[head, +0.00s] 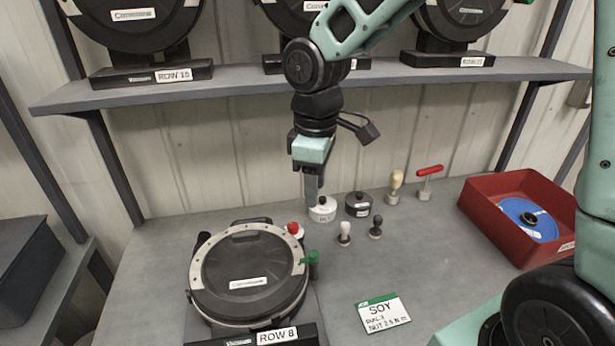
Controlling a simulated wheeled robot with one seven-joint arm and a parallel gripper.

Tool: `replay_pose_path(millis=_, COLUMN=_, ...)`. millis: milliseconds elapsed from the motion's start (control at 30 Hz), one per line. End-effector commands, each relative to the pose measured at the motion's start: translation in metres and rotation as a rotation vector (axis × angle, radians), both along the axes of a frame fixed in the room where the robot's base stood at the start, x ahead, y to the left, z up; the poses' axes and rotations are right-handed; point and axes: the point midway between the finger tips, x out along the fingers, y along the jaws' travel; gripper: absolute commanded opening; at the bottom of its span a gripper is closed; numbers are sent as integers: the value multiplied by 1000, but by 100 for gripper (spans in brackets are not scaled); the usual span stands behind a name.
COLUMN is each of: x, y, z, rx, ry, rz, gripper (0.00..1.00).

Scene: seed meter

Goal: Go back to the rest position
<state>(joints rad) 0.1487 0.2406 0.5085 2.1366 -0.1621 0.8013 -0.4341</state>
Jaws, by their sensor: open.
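My gripper (313,196) points down above the back middle of the grey bench. Its fingers end close to the white round knobbed piece (322,209); I cannot tell whether they touch it. The jaws are open and nothing shows held in them. The round black seed meter (247,275) sits in front and to the left, on a base labelled ROW 8 (277,336). It has a red knob (293,228) and a green knob (312,258) on its right side.
Beside my gripper stand a dark knobbed piece (358,205), a red-handled tool (428,178) and several small knobbed tools. A red bin (480,206) holding a blue disc (528,219) is at right. A SOY card (383,312) lies in front. A shelf (400,73) with more meters spans above.

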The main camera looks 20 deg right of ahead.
Motion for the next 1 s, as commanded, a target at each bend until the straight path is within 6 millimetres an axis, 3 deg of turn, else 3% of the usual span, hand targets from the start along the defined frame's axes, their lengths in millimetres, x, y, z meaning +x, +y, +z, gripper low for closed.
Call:
replay_pose_path(millis=200, x=0, y=0, z=0, rx=0, ry=0, rz=0, gripper=43)
replay_pose_path(millis=267, x=-8, y=7, z=-5, rx=0, ry=0, rz=-1, gripper=43)
replay_pose_path(millis=367, x=-34, y=25, z=-18, rx=3, ry=0, rz=-17, gripper=43)
replay_pose_path(millis=500, x=-91, y=52, z=-42, rx=13, ry=1, rz=-69, gripper=43)
replay_pose_path(millis=700, x=-162, y=68, z=-71, rx=36, ry=2, rz=-157, gripper=43)
replay_pose_path(millis=833, x=-189, y=69, z=-82, rx=48, ry=5, rz=-199, gripper=43)
replay_pose_path(millis=1000, x=-198, y=69, z=-84, rx=54, ry=5, rz=-216, gripper=43)
